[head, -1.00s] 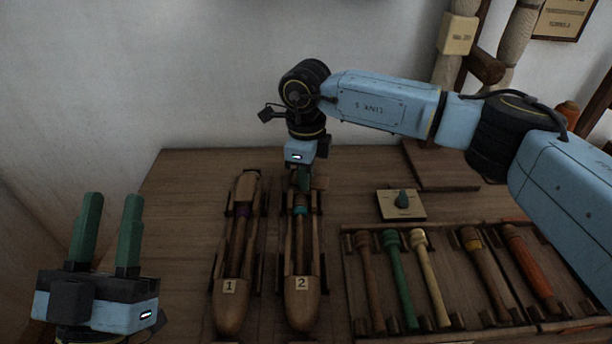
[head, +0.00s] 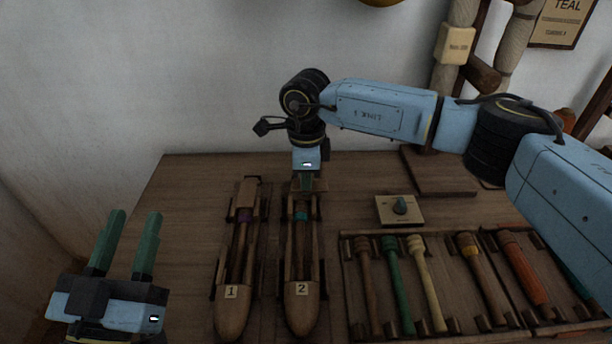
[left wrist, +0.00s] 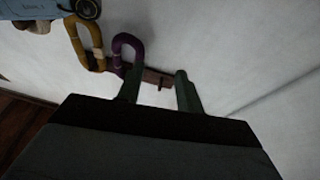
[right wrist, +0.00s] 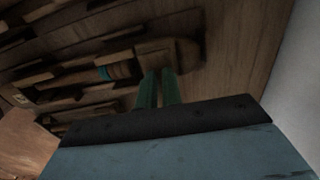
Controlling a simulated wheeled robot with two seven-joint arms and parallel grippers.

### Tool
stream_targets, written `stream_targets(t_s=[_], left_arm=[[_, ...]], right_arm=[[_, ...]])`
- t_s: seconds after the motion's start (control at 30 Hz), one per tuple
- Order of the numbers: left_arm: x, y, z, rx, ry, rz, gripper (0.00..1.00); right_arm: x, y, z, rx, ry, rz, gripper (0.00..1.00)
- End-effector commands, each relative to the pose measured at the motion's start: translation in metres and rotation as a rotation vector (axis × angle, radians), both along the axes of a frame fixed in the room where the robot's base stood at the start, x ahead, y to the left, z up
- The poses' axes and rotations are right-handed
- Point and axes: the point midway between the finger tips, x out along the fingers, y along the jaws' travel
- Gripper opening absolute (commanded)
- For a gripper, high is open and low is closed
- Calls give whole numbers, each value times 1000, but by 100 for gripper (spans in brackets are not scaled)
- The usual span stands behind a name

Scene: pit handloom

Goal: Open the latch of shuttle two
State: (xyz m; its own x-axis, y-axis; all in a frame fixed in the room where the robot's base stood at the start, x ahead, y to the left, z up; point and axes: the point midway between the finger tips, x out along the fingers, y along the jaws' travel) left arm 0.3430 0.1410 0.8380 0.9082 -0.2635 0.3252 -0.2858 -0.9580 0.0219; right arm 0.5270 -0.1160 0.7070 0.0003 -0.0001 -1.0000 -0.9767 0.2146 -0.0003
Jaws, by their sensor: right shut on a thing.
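Shuttle two (head: 301,292) lies lengthwise on the table, a wooden boat shape with a "2" tag near its front tip and a teal band (head: 301,215) inside. Its latch (head: 319,185) is the wooden piece at the far end, partly hidden by my right gripper (head: 305,186). That gripper points down with its green fingers close together, shut on the latch; the exact contact is hard to see. The right wrist view shows the fingers (right wrist: 159,76) against the shuttle's end block (right wrist: 170,52). My left gripper (head: 133,230) is open and empty at the lower left.
Shuttle one (head: 232,312), with a purple band, lies close to the left of shuttle two. Yellow (left wrist: 87,45) and purple (left wrist: 128,50) hanks hang at the wall.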

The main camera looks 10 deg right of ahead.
Motion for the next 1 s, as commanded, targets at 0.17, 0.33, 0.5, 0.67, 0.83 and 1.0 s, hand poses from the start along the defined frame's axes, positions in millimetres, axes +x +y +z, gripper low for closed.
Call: stream_targets(t_s=[0.17, 0.33, 0.5, 0.67, 0.83, 1.0], left_arm=[[1, 0, -4, 7, 19, 2, 36], [1, 0, -4, 6, 17, 2, 36], [1, 0, -3, 6, 17, 2, 36], [1, 0, -3, 6, 17, 2, 36], [3, 1, -9, 19, 57, 3, 36], [8, 4, -33, 65, 203, 14, 36]], right_arm=[[0, 0, 0, 1, 0, 17, 0], [0, 0, 0, 0, 0, 16, 0], [0, 0, 0, 0, 0, 15, 17], [0, 0, 0, 0, 0, 15, 17], [0, 0, 6, 0, 0, 14, 17], [0, 0, 22, 1, -1, 14, 17]])
